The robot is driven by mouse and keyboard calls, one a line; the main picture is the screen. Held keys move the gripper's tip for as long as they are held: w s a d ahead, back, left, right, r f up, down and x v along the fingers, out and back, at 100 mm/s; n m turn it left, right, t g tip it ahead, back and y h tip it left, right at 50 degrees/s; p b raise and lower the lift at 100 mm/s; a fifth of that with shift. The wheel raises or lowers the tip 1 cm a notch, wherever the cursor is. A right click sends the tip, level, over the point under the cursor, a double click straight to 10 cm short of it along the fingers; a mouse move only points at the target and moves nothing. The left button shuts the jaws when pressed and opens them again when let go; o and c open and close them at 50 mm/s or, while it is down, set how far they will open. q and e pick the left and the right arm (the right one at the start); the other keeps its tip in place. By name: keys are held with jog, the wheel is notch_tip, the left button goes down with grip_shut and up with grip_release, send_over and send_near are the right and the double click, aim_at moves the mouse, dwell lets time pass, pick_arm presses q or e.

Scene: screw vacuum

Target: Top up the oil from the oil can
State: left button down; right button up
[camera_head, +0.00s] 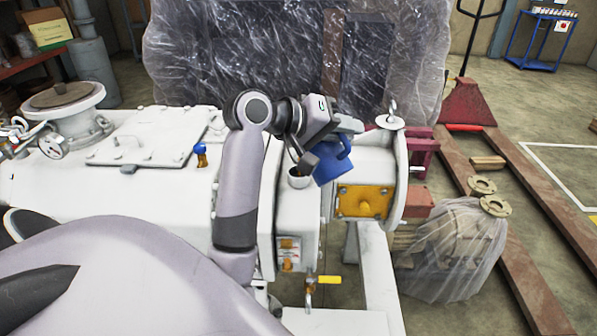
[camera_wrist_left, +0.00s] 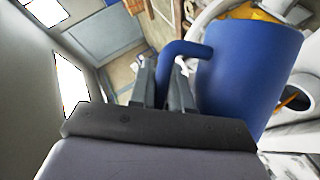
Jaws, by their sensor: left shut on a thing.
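The blue oil can (camera_head: 333,166) is held tilted above the white machine (camera_head: 255,190), beside a small round filler opening (camera_head: 299,181) on its top. A dark grey piece, possibly the can's spout, shows over the opening. My left gripper (camera_head: 345,128) is shut on the can's handle. In the left wrist view the gripper's fingers (camera_wrist_left: 162,75) close around the blue handle, with the body of the oil can (camera_wrist_left: 250,80) to the right. Any oil flow is not visible. My right gripper is not in view.
A blue-handled valve (camera_head: 201,154) stands on the machine left of my arm. A yellow-handled tap (camera_head: 328,280) is below. A flange with an eyebolt (camera_head: 392,122) rises right of the can. A plastic-wrapped load (camera_head: 452,250) sits on the right.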

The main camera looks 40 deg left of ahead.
pick_arm(q)
jog(key=shift+a+r, duration=0.1)
jog(key=shift+r, duration=0.05)
dwell(1.3)
jog(key=shift+w+a+r+n+h, duration=0.15)
jog(key=shift+a+r+n+h, duration=0.55)
jog(key=shift+r+n, duration=0.2)
dwell(5.6)
